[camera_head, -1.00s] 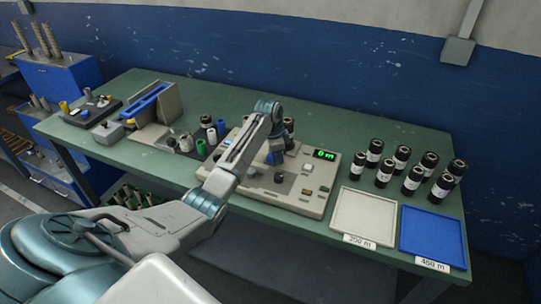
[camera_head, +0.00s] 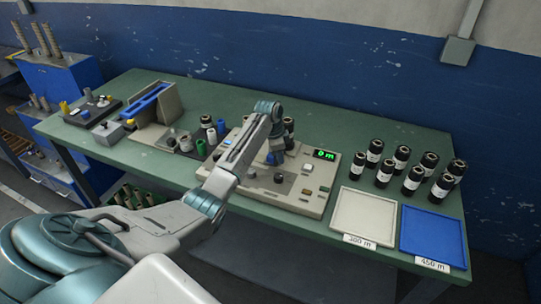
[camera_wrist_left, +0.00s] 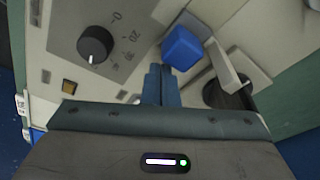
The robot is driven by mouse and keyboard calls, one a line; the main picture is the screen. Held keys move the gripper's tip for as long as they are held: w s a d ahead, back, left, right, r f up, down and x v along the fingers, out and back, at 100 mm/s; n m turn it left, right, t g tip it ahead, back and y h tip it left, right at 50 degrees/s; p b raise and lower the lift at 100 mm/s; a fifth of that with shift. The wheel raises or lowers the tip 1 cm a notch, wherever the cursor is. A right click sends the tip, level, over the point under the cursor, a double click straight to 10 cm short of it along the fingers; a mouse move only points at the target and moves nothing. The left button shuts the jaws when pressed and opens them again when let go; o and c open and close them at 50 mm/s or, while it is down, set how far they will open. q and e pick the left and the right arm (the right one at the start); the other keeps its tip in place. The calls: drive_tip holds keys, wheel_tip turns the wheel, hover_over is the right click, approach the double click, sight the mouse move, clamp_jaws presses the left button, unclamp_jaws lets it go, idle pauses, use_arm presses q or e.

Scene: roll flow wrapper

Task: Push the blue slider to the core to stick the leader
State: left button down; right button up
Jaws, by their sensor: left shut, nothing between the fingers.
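The blue slider (camera_wrist_left: 183,48) is a small blue block on the grey wrapping machine (camera_head: 300,198), just beyond my fingertips in the left wrist view. My left gripper (camera_wrist_left: 161,70) is shut and empty. Its tips are close to the slider's near left side; I cannot tell whether they touch. In the head view the left gripper (camera_head: 275,159) points down over the machine, and my forearm hides part of it. A dark round part (camera_wrist_left: 226,94), possibly at the core, sits right of the fingers, partly behind a light bracket (camera_wrist_left: 224,66). I cannot make out the leader. My right gripper is out of view.
A black knob (camera_wrist_left: 95,45) and an amber button (camera_wrist_left: 69,86) are on the machine panel. Its green display (camera_head: 324,154) reads 0 m. Black rolls (camera_head: 411,180), a white tray (camera_head: 363,190) and a blue tray (camera_head: 432,208) stand to the right. Small rolls (camera_head: 211,136) stand left of the machine.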

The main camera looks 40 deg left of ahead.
sight(266, 159)
use_arm(q)
drive_tip(key=shift+a, duration=0.1)
drive_tip(key=shift+s+a+p, duration=0.15)
drive_tip(key=shift+s+a, duration=0.05)
drive_tip(key=shift+a, duration=0.5)
drive_tip(key=shift+s+a+p, duration=0.15)
drive_tip(key=shift+a, duration=0.55)
drive_tip(key=shift+s+a, duration=0.2)
drive_tip(key=shift+a, duration=0.55)
drive_tip(key=shift+s+a, duration=0.2)
drive_tip(key=shift+a, duration=0.55)
drive_tip(key=shift+s+a, duration=0.25)
drive_tip(key=shift+a, duration=0.75)
drive_tip(key=shift+s+a, duration=0.2)
drive_tip(key=shift+a, duration=0.8)
drive_tip(key=shift+w+d+r+p, duration=0.1)
drive_tip(key=shift+w+d+p, duration=0.05)
drive_tip(key=shift+d+p, duration=0.55)
wheel_tip(266, 159, up, 8)
drive_tip(key=p, duration=0.7)
drive_tip(key=shift+p, duration=0.3)
drive_tip(key=shift+f, duration=0.2)
